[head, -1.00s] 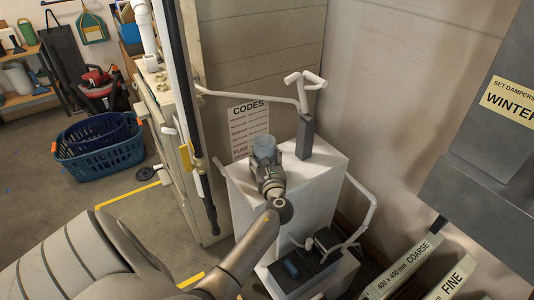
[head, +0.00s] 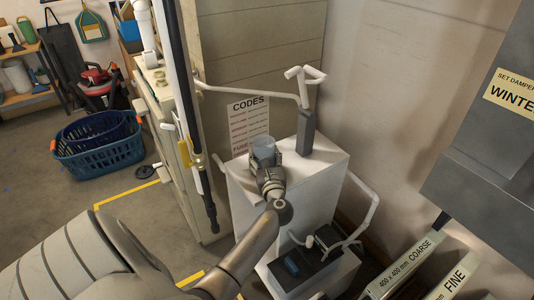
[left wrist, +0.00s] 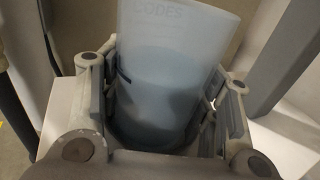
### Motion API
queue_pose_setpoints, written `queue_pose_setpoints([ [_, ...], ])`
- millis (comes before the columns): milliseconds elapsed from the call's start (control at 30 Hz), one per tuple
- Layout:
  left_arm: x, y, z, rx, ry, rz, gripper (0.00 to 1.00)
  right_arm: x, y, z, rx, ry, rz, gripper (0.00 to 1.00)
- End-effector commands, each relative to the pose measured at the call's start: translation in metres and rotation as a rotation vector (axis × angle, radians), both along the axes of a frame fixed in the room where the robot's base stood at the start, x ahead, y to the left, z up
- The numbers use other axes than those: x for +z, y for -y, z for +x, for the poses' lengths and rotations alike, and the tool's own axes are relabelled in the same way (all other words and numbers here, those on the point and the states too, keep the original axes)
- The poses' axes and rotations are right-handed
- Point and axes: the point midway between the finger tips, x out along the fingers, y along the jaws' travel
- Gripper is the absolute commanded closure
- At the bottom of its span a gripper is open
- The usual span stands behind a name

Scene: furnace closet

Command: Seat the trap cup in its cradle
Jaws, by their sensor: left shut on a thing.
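The trap cup (head: 263,145) is a translucent pale blue cup, held over the left front part of the white cabinet top. My left gripper (head: 266,163) is shut around it. In the left wrist view the cup (left wrist: 175,65) stands between the two fingers (left wrist: 165,105), nearly upright with a slight tilt. It has a short dark mark on its side and looks darker toward its base. A dark curved edge shows around its lower end. The cradle cannot be made out clearly, and I cannot tell whether the cup's base touches anything. My right gripper is not in view.
A grey post (head: 305,132) with white pipes stands behind and right of the cup on the white cabinet (head: 315,185). A CODES sheet (head: 248,122) hangs behind. A black pump-like unit (head: 305,262) with white piping sits lower down. A grey duct (head: 480,160) is at right.

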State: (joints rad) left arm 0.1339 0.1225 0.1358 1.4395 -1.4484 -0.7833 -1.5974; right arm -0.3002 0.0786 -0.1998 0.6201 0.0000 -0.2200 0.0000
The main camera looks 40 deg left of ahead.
Motion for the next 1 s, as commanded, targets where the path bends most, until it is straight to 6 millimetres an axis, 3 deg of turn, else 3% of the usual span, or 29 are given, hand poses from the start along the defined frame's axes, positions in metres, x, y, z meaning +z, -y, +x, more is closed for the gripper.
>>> queue_pose_setpoints([
  [400,-0.01,0.0,0.0,0.0,0.001,0.001,0.76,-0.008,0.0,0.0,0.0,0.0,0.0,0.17],
  [433,-0.009,0.0,0.0,0.0,0.001,0.001,0.39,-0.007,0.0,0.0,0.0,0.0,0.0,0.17],
  [600,-0.01,0.0,0.0,0.001,-0.001,0.0,0.18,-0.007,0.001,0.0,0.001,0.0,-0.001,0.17],
  [1000,-0.013,0.0,-0.002,0.004,-0.006,-0.004,0.18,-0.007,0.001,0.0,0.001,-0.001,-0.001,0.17],
])
